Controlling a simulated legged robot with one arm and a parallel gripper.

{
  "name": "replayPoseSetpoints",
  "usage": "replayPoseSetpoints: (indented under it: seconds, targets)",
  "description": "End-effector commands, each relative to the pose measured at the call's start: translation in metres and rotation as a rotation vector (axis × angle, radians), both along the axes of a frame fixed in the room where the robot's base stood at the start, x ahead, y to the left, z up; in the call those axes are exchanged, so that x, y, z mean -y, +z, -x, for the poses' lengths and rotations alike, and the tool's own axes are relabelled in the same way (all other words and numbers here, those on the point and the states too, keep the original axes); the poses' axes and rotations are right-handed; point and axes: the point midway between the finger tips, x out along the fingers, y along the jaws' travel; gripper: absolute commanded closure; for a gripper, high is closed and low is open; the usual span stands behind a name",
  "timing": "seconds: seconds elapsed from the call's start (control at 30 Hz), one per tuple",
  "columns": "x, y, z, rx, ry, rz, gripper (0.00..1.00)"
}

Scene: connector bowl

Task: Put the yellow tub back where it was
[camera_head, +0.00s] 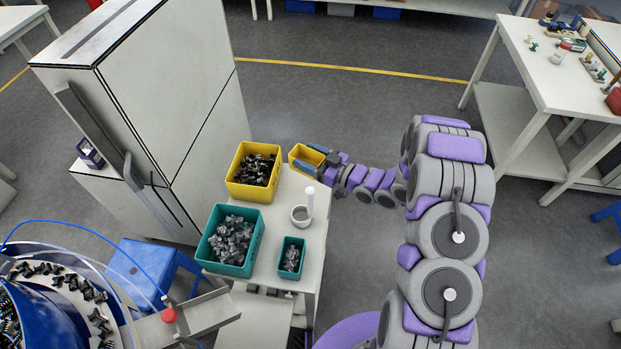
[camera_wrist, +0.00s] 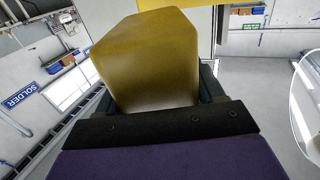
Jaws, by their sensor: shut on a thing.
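A small yellow tub (camera_head: 300,153) is at the back right corner of the white stand, just right of the larger yellow tub. My gripper (camera_head: 311,158) reaches in from the right and is shut on it, with the fingers on its sides. The tub looks empty and about upright in the head view. I cannot tell whether it touches the stand top or is held above it. In the wrist view the tub (camera_wrist: 147,62) fills the middle, between the dark fingers.
On the stand (camera_head: 263,270) are a larger yellow tub (camera_head: 236,188) of black parts, a large teal tub (camera_head: 212,262) and a small teal tub (camera_head: 290,272) of grey parts, and a white cup (camera_head: 300,220) with a white upright rod. A tall cabinet (camera_head: 185,75) stands behind left.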

Motion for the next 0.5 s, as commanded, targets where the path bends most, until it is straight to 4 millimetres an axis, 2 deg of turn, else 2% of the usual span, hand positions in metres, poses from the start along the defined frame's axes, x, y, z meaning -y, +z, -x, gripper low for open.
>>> replayPoseSetpoints:
  seconds: [0.03,0.13,0.37,0.5]
  targets:
    - [0.001,-0.012,0.0,-0.003,-0.001,-0.002,0.64]
    - [0.005,-0.03,0.0,-0.005,-0.003,-0.007,0.64]
    - [0.01,-0.048,0.0,0.001,-0.003,-0.01,0.64]
    - [0.006,-0.069,0.0,-0.002,-0.002,-0.007,0.64]
